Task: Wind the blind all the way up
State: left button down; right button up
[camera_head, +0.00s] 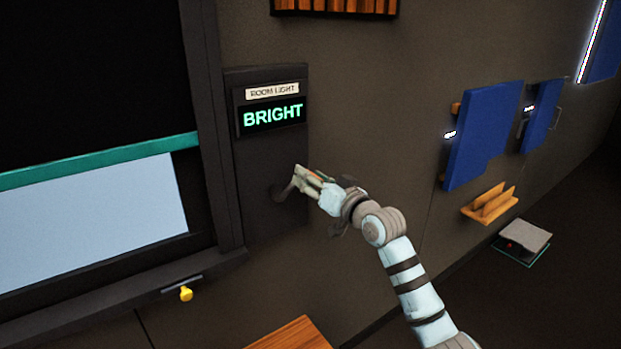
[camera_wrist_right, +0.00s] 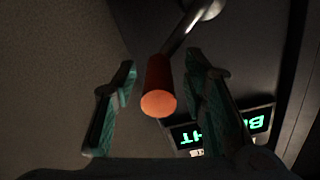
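The blind (camera_head: 90,80) is a dark sheet with a teal bottom bar (camera_head: 100,160). It covers the upper part of the window at the left, and a bright pane (camera_head: 95,220) shows below the bar. A crank (camera_head: 282,191) sits on the dark panel below a display reading "BRIGHT". My right gripper (camera_head: 303,180) is at the crank. In the right wrist view the crank's orange knob (camera_wrist_right: 160,88) stands between the two open fingers of my right gripper (camera_wrist_right: 163,80), with a gap on each side. My left gripper is out of view.
The "BRIGHT" display (camera_head: 272,115) is on the panel above the crank. A yellow knob (camera_head: 186,294) is below the window sill. Blue panels (camera_head: 485,135) and a wooden holder (camera_head: 489,204) are on the wall to the right. A wooden surface (camera_head: 293,337) is at the bottom.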

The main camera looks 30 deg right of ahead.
jog(key=shift+w, duration=0.4)
jog(key=c, duration=0.9)
jog(key=shift+s, duration=0.15)
grip_shut()
jog(key=shift+d, duration=0.1)
